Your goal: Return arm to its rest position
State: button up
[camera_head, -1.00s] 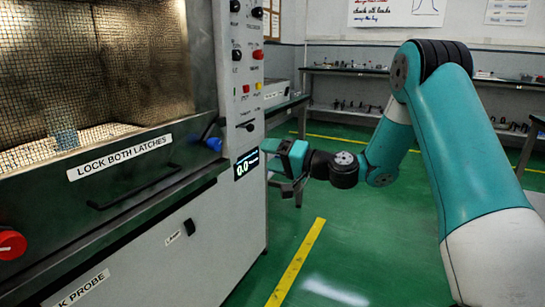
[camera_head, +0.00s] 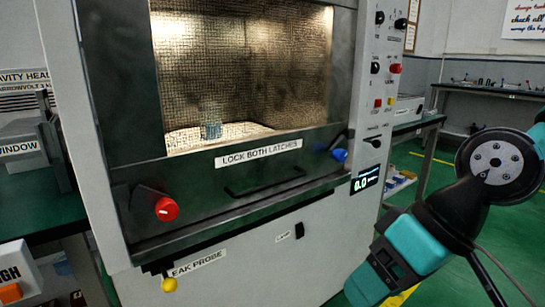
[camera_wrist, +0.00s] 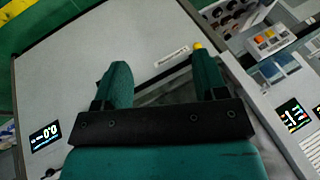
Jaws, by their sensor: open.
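My arm is bent at the lower right of the head view. My gripper (camera_head: 368,284) hangs low in front of the machine's lower right side, pointing down and left. In the wrist view my gripper (camera_wrist: 160,72) has its two teal fingers spread apart, with nothing between them. The microwave generator (camera_head: 240,262) is a large grey cabinet with a lit mesh window. A red latch knob (camera_head: 166,209) is at the door's lower left, and a blue latch knob (camera_head: 340,155) is at its lower right. A bluish object (camera_head: 212,130) stands behind the mesh.
A display (camera_head: 367,180) reads 0.0 beside the door; it also shows in the wrist view (camera_wrist: 45,136). A yellow knob (camera_head: 169,285) is below the door. A green-topped bench (camera_head: 50,213) stands at left.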

jog(key=s+d+h, duration=0.2)
jog(key=s, duration=0.4)
notch_tip(320, 180, up, 23)
jog(key=p, duration=2.3)
jog(key=shift+w+n+g, duration=0.15)
jog(key=shift+n+g, duration=0.15)
jog(key=shift+g, duration=0.1)
jog(key=shift+d, duration=0.1)
